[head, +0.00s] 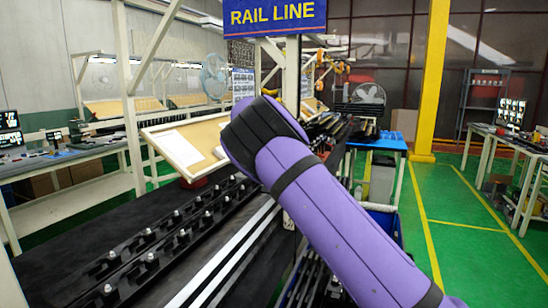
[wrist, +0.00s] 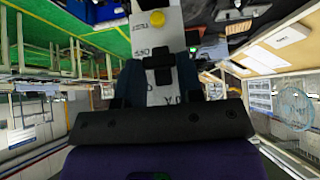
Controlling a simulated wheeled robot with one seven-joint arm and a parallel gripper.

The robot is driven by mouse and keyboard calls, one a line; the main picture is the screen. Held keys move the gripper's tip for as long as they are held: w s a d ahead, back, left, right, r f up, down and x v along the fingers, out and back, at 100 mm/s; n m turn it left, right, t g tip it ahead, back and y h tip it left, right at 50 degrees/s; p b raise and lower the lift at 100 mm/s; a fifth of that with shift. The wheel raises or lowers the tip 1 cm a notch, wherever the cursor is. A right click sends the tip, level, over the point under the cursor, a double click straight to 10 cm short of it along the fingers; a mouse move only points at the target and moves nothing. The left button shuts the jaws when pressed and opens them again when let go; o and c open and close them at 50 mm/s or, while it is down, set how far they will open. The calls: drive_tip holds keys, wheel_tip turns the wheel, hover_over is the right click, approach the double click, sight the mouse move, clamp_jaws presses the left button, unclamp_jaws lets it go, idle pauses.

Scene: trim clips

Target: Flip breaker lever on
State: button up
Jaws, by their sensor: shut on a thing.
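In the wrist view, a pale breaker panel (wrist: 162,38) with dark printed marks and a round yellow knob (wrist: 157,18) is straight ahead. A black breaker lever (wrist: 158,61) stands out from its middle. My gripper (wrist: 159,76) has its two dark fingers on either side of the lever and is shut on it. The exact contact is hard to see, and whether the lever is on or off cannot be told. In the head view, my purple arm reaches forward and hides the gripper, panel and lever.
A black bench (head: 60,258) with rows of clips on rails runs along the left. A tilted board (head: 185,145) stands behind it. A blue-topped table (head: 378,141) is beyond my arm. The green floor (head: 480,235) at right is clear.

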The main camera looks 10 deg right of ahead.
drive_tip(key=o, duration=0.9)
drive_tip(key=shift+o, duration=0.2)
drive_tip(key=v, duration=1.1)
drive_tip(key=shift+f, duration=0.1)
